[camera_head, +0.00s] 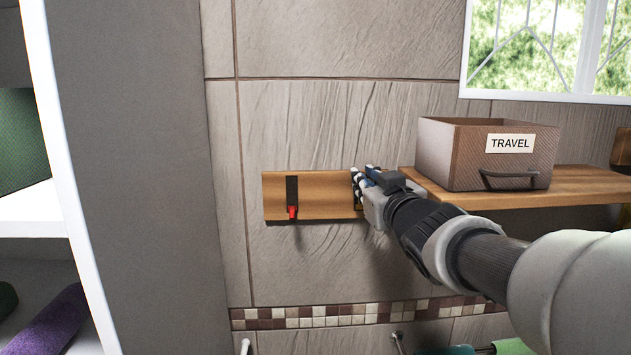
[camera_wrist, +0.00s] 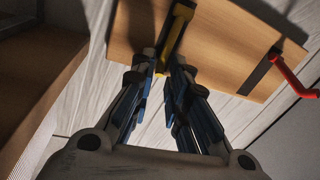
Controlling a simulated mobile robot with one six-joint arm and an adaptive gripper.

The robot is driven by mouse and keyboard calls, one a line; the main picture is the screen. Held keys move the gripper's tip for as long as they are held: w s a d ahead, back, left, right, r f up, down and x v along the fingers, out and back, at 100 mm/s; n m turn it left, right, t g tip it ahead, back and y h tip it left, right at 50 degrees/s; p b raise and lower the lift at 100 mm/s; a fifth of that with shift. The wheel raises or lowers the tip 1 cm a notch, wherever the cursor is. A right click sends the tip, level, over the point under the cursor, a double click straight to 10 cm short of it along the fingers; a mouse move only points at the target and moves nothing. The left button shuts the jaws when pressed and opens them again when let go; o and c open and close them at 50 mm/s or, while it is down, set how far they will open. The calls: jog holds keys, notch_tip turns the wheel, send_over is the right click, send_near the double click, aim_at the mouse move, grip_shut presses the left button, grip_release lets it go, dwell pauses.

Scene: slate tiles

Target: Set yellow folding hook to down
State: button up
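The yellow folding hook (camera_wrist: 175,35) is on the wooden board in the wrist view, a yellow bar over a dark backing plate. Its near end lies between my gripper's fingertips (camera_wrist: 162,68). The fingers converge closely on either side of it, but I cannot tell whether they press on it. In the head view my gripper (camera_head: 364,180) is at the right end of the wooden board (camera_head: 330,197) and hides most of the yellow hook.
A red hook (camera_head: 292,212) on a black plate is on the same board, and it also shows in the wrist view (camera_wrist: 290,75). A wooden shelf (camera_head: 480,202) with a TRAVEL box (camera_head: 455,155) is close on the right. Tiled wall surrounds the board.

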grip_shut()
